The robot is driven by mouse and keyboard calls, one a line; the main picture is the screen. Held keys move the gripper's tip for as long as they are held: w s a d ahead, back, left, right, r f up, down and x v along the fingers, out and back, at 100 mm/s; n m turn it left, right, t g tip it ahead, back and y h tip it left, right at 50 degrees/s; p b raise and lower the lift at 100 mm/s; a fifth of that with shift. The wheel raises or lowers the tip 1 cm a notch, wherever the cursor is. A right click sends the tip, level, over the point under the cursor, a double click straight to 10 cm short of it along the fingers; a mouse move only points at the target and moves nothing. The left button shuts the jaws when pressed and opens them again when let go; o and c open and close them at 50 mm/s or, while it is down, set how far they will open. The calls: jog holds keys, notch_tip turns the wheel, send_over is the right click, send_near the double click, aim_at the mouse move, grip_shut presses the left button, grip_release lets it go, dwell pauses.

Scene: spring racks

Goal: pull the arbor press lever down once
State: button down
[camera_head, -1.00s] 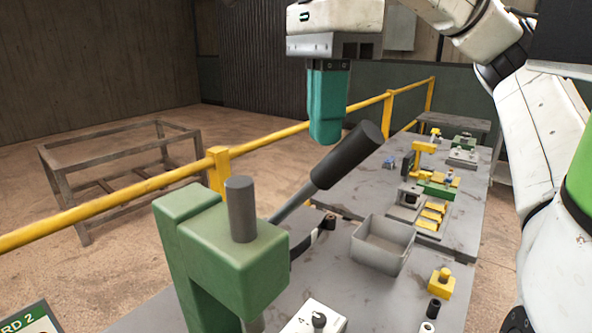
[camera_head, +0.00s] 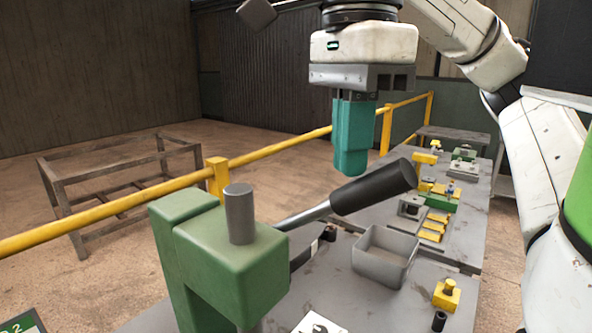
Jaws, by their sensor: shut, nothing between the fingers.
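The green arbor press (camera_head: 230,257) stands at the front left of the bench, with a grey ram (camera_head: 239,214) rising through its top. Its lever (camera_head: 373,187) sticks out to the right and slants a little upward, ending in a thick black grip. My gripper (camera_head: 350,172) points down with teal fingers shut and empty. Its fingertips appear just above and behind the black grip in the picture. Whether they touch the grip cannot be told.
A grey open bin (camera_head: 384,258) sits on the bench right of the press. A yellow block (camera_head: 447,295) and a small black cylinder (camera_head: 439,321) lie nearer the right edge. Fixtures with yellow parts (camera_head: 434,222) stand farther back. A yellow rail (camera_head: 270,150) runs behind the bench.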

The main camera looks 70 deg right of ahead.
aim_at(369, 187)
jog(key=shift+s+a+f+b, duration=0.1)
jog(key=shift+s+f+b, duration=0.3)
jog(key=shift+f, duration=0.2)
jog(key=shift+s+a+f+b, duration=0.15)
jog(key=shift+s+f+b, duration=0.15)
jog(key=shift+f+b, duration=0.3)
jog(key=shift+s+a+f+b, duration=0.1)
jog(key=shift+s+f+b, duration=0.25)
jog(key=shift+f, duration=0.3)
jog(key=shift+s+a+f+b, duration=0.1)
jog(key=shift+s+f+b, duration=0.1)
jog(key=shift+f+b, duration=0.4)
jog(key=shift+s+f+b, duration=0.25)
jog(key=shift+f+b, duration=0.15)
jog(key=shift+f, duration=0.35)
jog(key=shift+s+a+f+b, duration=0.1)
jog(key=shift+s+f+b, duration=0.1)
jog(key=shift+f+b, duration=0.4)
jog(key=shift+f, duration=0.2)
jog(key=shift+s+f+b, duration=0.2)
jog(key=shift+f+b, duration=1.4)
jog(key=shift+f, duration=0.5)
jog(key=shift+w+f+b, duration=0.15)
jog(key=shift+f+b, duration=0.5)
jog(key=shift+f, duration=0.2)
jog(key=shift+f+b, duration=0.35)
jog(key=shift+f, duration=0.2)
